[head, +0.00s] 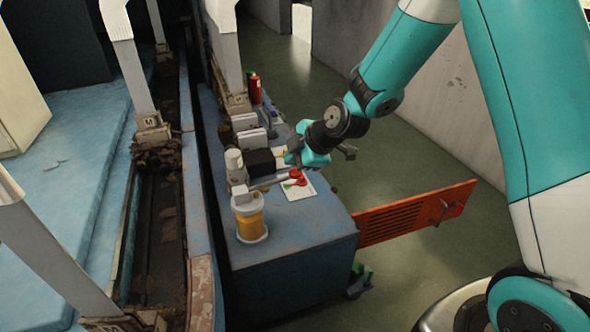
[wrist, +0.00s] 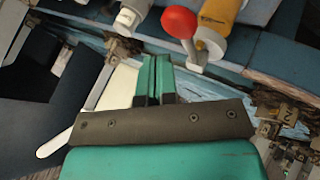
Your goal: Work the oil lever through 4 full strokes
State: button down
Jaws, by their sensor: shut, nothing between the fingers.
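The oiler has a yellow reservoir (head: 250,222) with a pale top and stands near the front of the blue cabinet top. Its lever (head: 272,182) points out to the right and ends in a red ball knob (head: 296,174). In the wrist view the red knob (wrist: 180,22) is at the top, with the yellow reservoir (wrist: 221,12) beside it. My gripper (head: 290,157) is over the cabinet, just beyond the knob. Its two teal fingers (wrist: 155,72) are together with nothing between them. They look apart from the knob.
A white-capped bottle (head: 234,163) and a black box (head: 260,162) stand behind the oiler. A red bottle (head: 254,88) is at the far end. An orange slatted door (head: 415,213) sticks out to the right. A white sheet (head: 298,190) lies under the knob.

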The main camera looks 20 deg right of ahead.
aim_at(298, 173)
jog(key=shift+f, duration=0.1)
dwell(0.7)
jog(key=shift+f+b, duration=0.35)
jog(key=shift+b, duration=0.15)
jog(key=shift+d+f+b, duration=0.2)
jog(key=shift+f+b, duration=0.8)
jog(key=shift+f, duration=0.15)
jog(key=shift+d+f+b, duration=0.15)
jog(key=shift+f+b, duration=0.85)
jog(key=shift+f, duration=0.15)
dwell(1.8)
jog(key=shift+r, duration=0.1)
dwell(0.4)
jog(key=shift+a+r+p, duration=0.2)
jog(key=shift+r+p, duration=0.8)
jog(key=shift+r, duration=0.35)
jog(key=shift+a+r+p, duration=0.15)
jog(key=shift+r+p, duration=0.8)
jog(key=shift+r, duration=0.35)
jog(key=shift+r, duration=0.1)
jog(key=shift+a+r+p, duration=0.2)
jog(key=shift+r+p, duration=0.7)
jog(key=shift+r, duration=0.3)
jog(key=shift+a+r+p, duration=0.15)
jog(key=shift+r+p, duration=0.7)
jog(key=shift+r, duration=0.3)
